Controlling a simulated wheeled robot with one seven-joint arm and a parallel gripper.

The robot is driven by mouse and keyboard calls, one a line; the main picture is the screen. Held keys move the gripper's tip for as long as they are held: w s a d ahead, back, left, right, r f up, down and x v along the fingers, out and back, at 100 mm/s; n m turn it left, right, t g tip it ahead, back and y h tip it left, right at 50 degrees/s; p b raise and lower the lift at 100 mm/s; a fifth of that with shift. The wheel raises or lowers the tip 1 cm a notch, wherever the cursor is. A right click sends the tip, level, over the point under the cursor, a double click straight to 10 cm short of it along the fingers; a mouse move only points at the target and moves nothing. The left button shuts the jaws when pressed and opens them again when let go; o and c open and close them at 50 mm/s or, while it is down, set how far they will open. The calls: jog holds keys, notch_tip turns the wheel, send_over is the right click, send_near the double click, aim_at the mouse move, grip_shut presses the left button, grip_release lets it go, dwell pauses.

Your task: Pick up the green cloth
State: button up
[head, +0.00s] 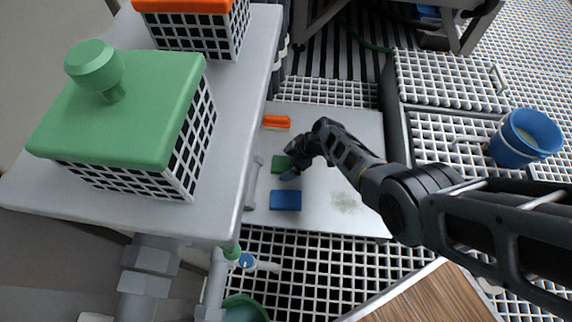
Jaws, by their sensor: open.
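The green cloth (281,163) is a small green patch lying on the pale grey board on the floor. My arm reaches in from the right, and my gripper (287,172) is at the cloth's lower right edge, covering part of it. The gripper is open. The view is too small to tell whether the fingers touch the cloth or hover above it.
A grey bench (222,215) with a green-topped vessel (120,120) stands close on the left. A blue bucket (512,150) stands at right.

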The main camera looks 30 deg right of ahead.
jog(key=shift+f, duration=0.1)
jog(key=c, duration=1.1)
